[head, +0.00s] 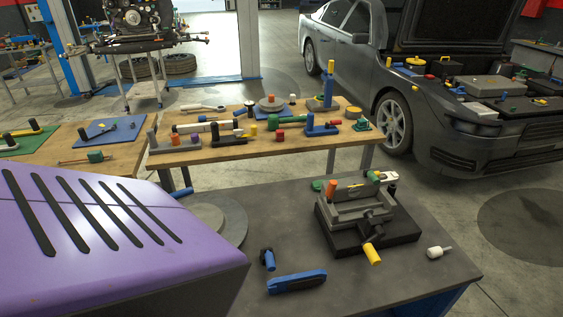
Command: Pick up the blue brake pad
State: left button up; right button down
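A blue, flat, elongated piece with a dark face (297,282) lies on the dark workbench (420,275) near its front edge. It looks like the blue brake pad, though I cannot be certain of its type. It appears uncovered, with nothing touching it. Neither of my grippers is in view.
A small blue part (268,259) stands just behind the blue piece. A grey vise (365,210) with a yellow handle end (372,254) is behind right. A white part (438,252) lies farther right. A large purple slotted cover (110,245) fills the left. A wooden table (240,150) is behind.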

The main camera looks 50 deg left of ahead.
aim_at(287, 283)
jog(key=u, duration=1.35)
